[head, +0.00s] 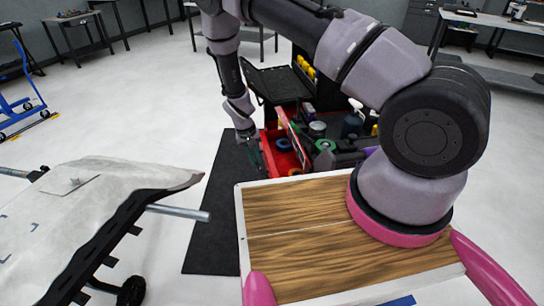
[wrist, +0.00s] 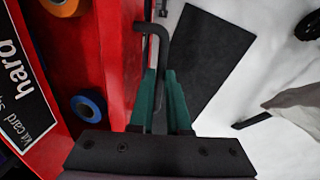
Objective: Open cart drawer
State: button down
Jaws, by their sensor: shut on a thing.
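The red cart (head: 297,160) stands beyond the wooden surface, partly behind my arm. In the wrist view, its red side (wrist: 118,60) fills the left half. A dark bent bar handle (wrist: 163,42) stands out from that red side. My gripper (wrist: 160,95) has teal fingers on either side of the handle and is shut on it. In the head view, my gripper (head: 256,158) reaches down at the cart's left side; the handle is too small to make out there. I cannot tell how far any drawer is pulled out.
Blue tape (wrist: 88,108) and orange tape (wrist: 65,5) lie in the cart's red tray. A dark mat (head: 215,230) covers the floor left of the cart. A covered panel on a wheeled stand (head: 110,205) is at left. The wooden-topped surface (head: 310,225) is in front.

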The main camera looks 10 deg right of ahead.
jog(key=a, duration=1)
jog(key=shift+s+a, duration=0.15)
jog(key=shift+a, duration=0.2)
jog(key=c, duration=0.9)
grip_release()
jog(key=shift+r, duration=0.1)
jog(key=r, duration=0.3)
jog(key=a+r, duration=0.1)
jog(key=r, duration=0.6)
jog(key=shift+a+r, duration=0.2)
jog(key=shift+a, duration=0.2)
jog(key=shift+r, duration=0.15)
